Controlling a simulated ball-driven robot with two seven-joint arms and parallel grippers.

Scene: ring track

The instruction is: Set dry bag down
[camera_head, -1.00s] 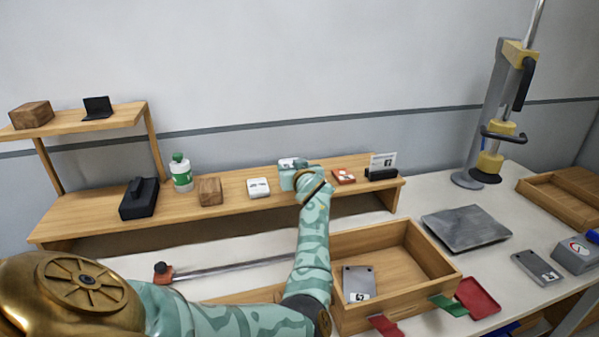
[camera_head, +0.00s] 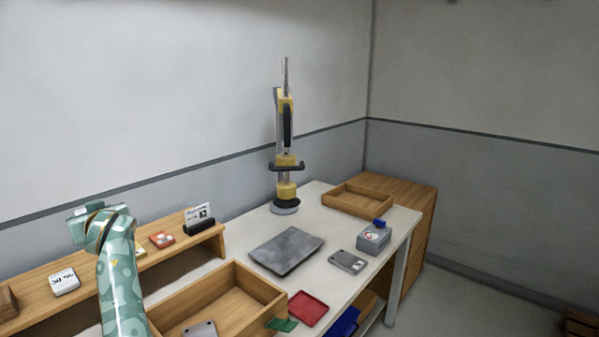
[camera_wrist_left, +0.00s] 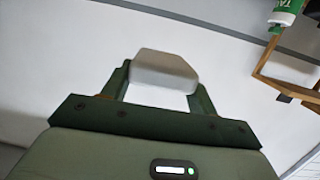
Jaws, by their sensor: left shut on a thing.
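My left gripper (camera_wrist_left: 160,88) is shut on a pale grey-white block-shaped object (camera_wrist_left: 163,68), held between its two dark green fingers in the left wrist view. I cannot tell from its look alone that it is the dry bag. In the head view my left gripper (camera_head: 86,210) is raised at the left, in front of the wall and over the wooden shelf (camera_head: 40,290). My right gripper is not in view.
An open wooden box (camera_head: 250,310) stands right of my left arm.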

